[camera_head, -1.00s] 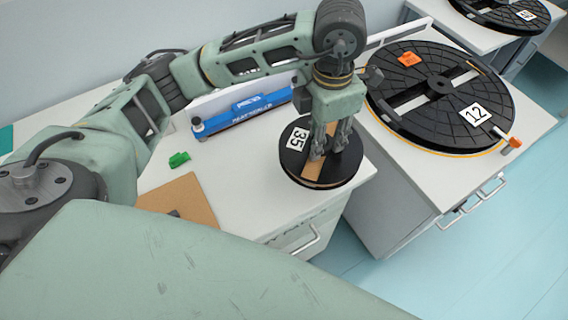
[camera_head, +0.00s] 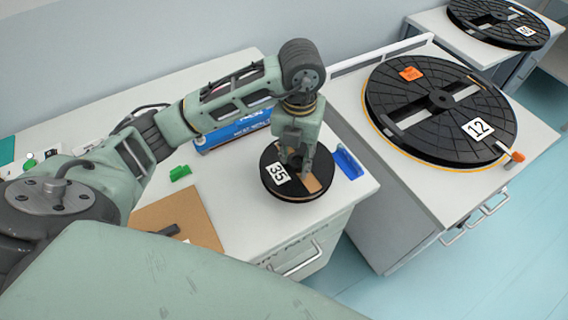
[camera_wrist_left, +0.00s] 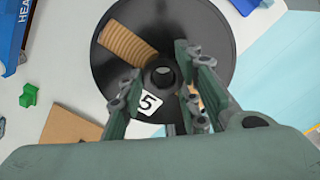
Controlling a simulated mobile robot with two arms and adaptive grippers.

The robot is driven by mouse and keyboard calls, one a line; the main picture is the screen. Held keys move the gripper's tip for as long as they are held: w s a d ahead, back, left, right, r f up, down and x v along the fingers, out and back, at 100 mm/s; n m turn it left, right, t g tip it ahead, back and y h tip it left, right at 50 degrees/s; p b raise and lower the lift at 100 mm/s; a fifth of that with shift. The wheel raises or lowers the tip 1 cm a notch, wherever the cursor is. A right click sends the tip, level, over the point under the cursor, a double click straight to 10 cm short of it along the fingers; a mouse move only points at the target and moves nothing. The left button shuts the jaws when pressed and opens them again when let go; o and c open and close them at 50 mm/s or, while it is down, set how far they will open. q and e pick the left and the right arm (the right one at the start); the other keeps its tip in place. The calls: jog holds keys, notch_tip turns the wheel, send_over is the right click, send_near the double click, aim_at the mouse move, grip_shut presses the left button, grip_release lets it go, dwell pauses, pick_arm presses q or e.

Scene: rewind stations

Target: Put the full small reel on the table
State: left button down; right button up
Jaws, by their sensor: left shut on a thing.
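The reel is over the right part of the white table (camera_head: 235,220), roughly level. I cannot tell whether its underside touches the top. My right gripper is not in view.
A blue boxed device (camera_head: 235,130) stands behind the reel and a blue piece (camera_head: 347,163) lies just right of it. A green object (camera_head: 180,173) and a brown board (camera_head: 185,212) lie to the left. A large reel 12 (camera_head: 440,98) sits on the cabinet at right.

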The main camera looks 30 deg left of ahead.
aim_at(284, 166)
pick_arm(q)
jog(key=a, duration=0.1)
jog(key=a+f, duration=0.1)
jog(key=a, duration=0.1)
jog(key=shift+s+f, duration=0.15)
jog(key=shift+f, duration=0.1)
notch_tip(284, 166, down, 4)
jog(key=shift+f+p, duration=0.1)
jog(key=shift+p, duration=0.65)
jog(key=c, duration=1.7)
grip_release()
jog(key=shift+f, duration=0.15)
jog(key=shift+c, duration=0.2)
jog(key=o, duration=0.5)
jog(key=shift+c, duration=0.2)
